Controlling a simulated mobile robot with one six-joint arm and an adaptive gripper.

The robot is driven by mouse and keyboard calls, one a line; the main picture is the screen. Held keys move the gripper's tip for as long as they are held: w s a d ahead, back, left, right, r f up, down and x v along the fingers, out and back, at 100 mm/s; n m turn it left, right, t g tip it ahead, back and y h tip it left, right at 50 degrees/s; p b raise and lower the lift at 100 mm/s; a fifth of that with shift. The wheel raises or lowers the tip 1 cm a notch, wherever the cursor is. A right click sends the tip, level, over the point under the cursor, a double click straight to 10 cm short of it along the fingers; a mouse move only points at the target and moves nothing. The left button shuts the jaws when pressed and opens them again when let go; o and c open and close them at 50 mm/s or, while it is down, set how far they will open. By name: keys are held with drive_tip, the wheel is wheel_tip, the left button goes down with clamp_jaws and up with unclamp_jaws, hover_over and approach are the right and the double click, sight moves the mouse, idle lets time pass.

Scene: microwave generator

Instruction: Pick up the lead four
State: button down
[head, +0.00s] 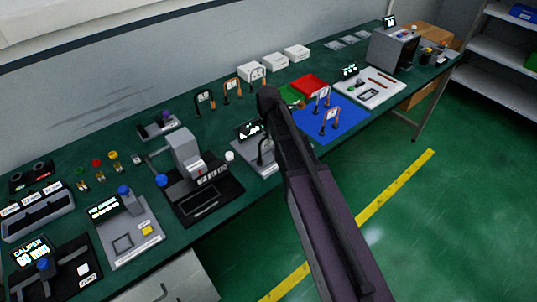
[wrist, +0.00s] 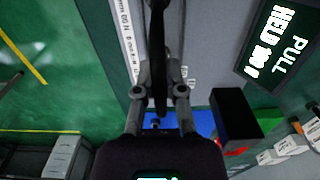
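In the wrist view my gripper (wrist: 159,75) has its two fingers close on either side of a thin dark lead (wrist: 158,40), which runs up out of the picture. A dark lead (head: 265,152) stands at the grey pull tester (head: 270,165) in the head view, with my arm over its right side. No number on it is readable. Two orange-and-black leads stand on the blue mat: one farther back (head: 322,98) and one nearer (head: 330,120). More leads (head: 205,101) stand in a row at the back. My fingertips are hidden in the head view.
The tester display (wrist: 272,42) reads HELD 100 N PULL. A black block (wrist: 236,120) stands beside my gripper. A red tray (head: 309,85) and a pale board (head: 370,88) lie beyond the mat. A grey press (head: 190,155) stands left of the tester. The floor in front is clear.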

drive_tip(key=shift+r, duration=0.1)
idle(0.4)
wheel_tip(320, 180, up, 3)
drive_tip(key=p, duration=0.3)
drive_tip(key=s+d+r+p, duration=0.1)
drive_tip(key=s+d+p, duration=0.1)
drive_tip(key=s, duration=1.3)
drive_tip(key=shift+s+d+r, duration=0.35)
drive_tip(key=shift+d, duration=0.1)
drive_tip(key=shift+s, duration=0.15)
